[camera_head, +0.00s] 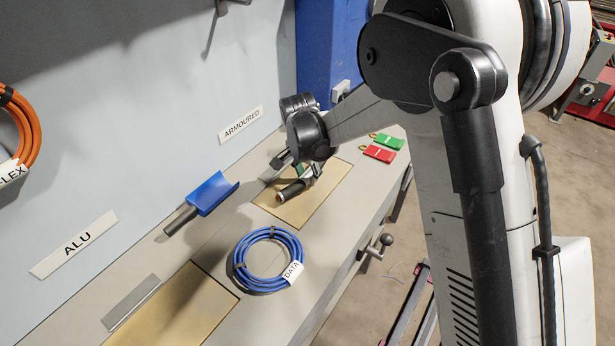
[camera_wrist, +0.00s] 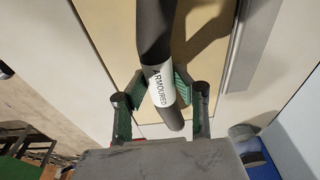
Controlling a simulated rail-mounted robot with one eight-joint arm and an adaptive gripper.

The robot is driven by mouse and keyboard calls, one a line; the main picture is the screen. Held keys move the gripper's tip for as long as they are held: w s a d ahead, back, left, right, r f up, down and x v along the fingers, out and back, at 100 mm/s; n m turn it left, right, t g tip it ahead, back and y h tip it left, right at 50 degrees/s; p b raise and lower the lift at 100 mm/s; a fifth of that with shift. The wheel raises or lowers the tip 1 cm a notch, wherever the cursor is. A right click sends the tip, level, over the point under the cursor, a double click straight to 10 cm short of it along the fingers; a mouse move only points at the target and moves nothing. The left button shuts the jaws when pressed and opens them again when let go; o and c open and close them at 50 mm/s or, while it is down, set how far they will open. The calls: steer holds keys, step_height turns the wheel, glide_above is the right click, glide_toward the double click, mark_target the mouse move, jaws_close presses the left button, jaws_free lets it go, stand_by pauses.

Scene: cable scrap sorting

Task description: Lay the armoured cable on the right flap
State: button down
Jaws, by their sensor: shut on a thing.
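The armoured cable is a short, thick dark grey piece (camera_head: 292,190) with a white ARMOURED label (camera_wrist: 160,86) in the wrist view. My gripper (camera_wrist: 161,84) is shut on it near the labelled end, with green-padded fingers on both sides. In the head view my gripper (camera_head: 302,178) is over the right flap (camera_head: 325,197), a tan panel in the bench top below the ARMOURED sign. The cable's shadow falls on the tan flap (camera_wrist: 112,35), set off to the side in the wrist view. I cannot tell whether the cable touches the flap.
A blue DATA cable coil (camera_head: 240,262) lies between the right flap and the left tan flap (camera_head: 185,308). A blue scoop (camera_head: 212,193) lies by the wall. Red (camera_head: 379,154) and green (camera_head: 388,141) tags lie beyond the right flap. A ball-ended lever (camera_head: 385,240) sticks out from the bench front.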

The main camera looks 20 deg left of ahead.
mark_target(304, 177)
steer(key=shift+f, duration=0.4)
steer(key=shift+f, duration=0.15)
steer(key=c, duration=1.4)
jaws_free()
steer(key=r, duration=0.4)
steer(key=s+r, duration=0.1)
steer(key=r, duration=0.7)
steer(key=shift+s+a+r+p, duration=0.1)
steer(key=shift+s+a+p, duration=0.2)
steer(key=shift+s, duration=0.1)
